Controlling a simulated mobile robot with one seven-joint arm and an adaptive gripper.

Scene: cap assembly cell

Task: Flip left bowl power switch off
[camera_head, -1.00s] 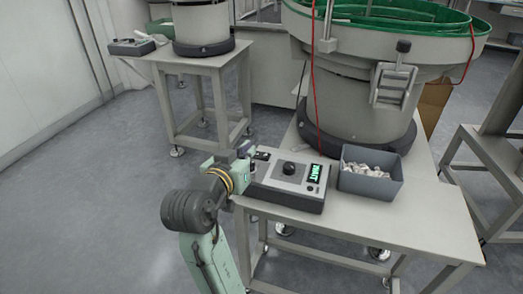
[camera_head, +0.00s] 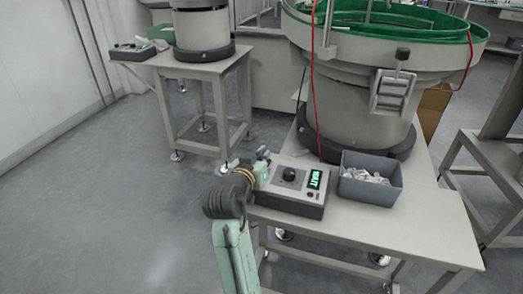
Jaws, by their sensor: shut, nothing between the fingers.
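The near control box (camera_head: 284,205) sits on the table, grey with a dark base, a black knob and a lit green display. My gripper (camera_head: 263,154) is shut and empty at the box's left rear corner, overlapping it in the view. I cannot tell whether it touches the box. No power switch can be made out; my gripper and wrist cover the box's left part. A second, small control box (camera_head: 132,51) stands on the far left table, too small to read.
A large bowl feeder (camera_head: 350,110) with a green inside stands behind the near box. A grey bin (camera_head: 368,193) of pale parts is right of the box. The near table's front right (camera_head: 410,230) is clear. A red cable hangs behind the box.

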